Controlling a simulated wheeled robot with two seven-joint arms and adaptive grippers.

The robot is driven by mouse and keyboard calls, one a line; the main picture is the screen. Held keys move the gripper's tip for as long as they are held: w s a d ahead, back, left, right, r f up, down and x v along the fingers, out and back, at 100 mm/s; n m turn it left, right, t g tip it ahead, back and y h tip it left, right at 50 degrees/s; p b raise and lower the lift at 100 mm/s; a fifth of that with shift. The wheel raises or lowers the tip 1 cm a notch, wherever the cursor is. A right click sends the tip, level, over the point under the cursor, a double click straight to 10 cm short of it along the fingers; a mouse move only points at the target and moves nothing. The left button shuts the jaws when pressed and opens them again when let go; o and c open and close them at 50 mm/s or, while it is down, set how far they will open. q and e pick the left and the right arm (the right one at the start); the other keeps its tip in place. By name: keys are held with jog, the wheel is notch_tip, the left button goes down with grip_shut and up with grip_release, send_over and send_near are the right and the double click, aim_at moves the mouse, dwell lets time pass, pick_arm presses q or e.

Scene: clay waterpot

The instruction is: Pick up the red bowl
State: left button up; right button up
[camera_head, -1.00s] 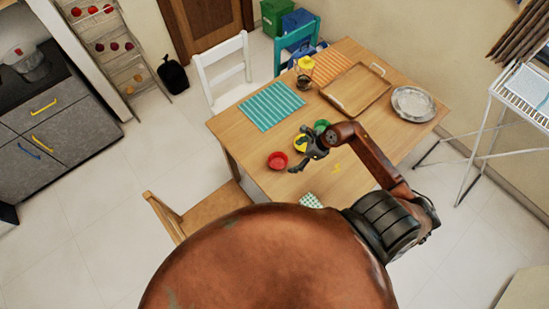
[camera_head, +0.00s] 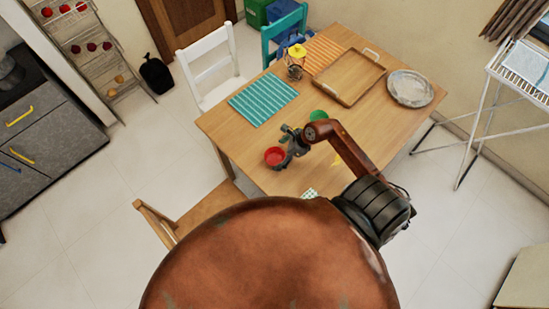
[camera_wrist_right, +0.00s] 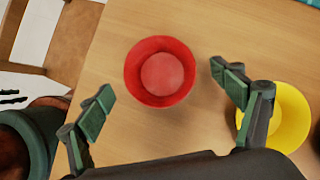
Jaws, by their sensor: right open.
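The red bowl (camera_head: 274,156) stands upright and empty near the table's left front edge. In the right wrist view, the red bowl (camera_wrist_right: 160,72) lies between and just beyond the two open fingertips, with no finger seen touching it. My right gripper (camera_head: 283,147) is beside and above the bowl in the head view. Its fingers are wide apart and hold nothing in the right wrist view (camera_wrist_right: 160,90). My left gripper is not in view.
A yellow bowl (camera_wrist_right: 288,118) is close by the right finger. A green bowl (camera_head: 318,115) stands behind my gripper. A teal striped mat (camera_head: 262,100), wooden tray (camera_head: 348,78) and silver plate (camera_head: 410,88) lie farther back. A wooden chair (camera_head: 190,212) stands at the table's left front.

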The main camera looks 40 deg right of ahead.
aim_at(271, 159)
jog(key=shift+x, duration=1.75)
jog(key=shift+a, duration=0.15)
jog(key=shift+r, duration=0.1)
jog(key=shift+c, duration=0.7)
jog(key=c, duration=1.1)
